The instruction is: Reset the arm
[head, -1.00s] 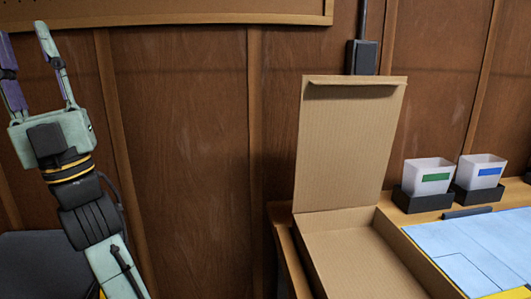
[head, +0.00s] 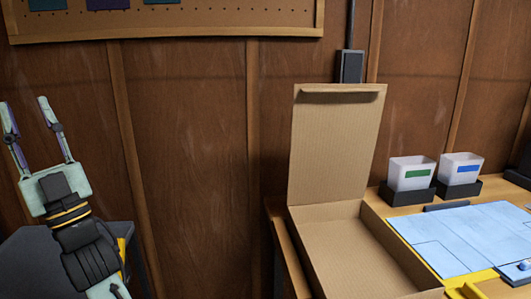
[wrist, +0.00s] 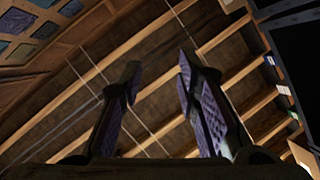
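My gripper (head: 25,104) is at the left of the head view, raised and pointing up, with its two fingers apart. Nothing is between the fingers. The wrist view also shows my gripper (wrist: 157,75) open and empty, its purple-padded fingers aimed at the ceiling beams. It is well to the left of the bench and touches nothing that I can see.
An open cardboard box (head: 350,255) with its lid up stands at the bench's left end. Two white bins (head: 410,173) (head: 461,168) sit in black holders behind a light blue mat (head: 450,235). A pegboard (head: 225,18) hangs above. The wall space between arm and box is clear.

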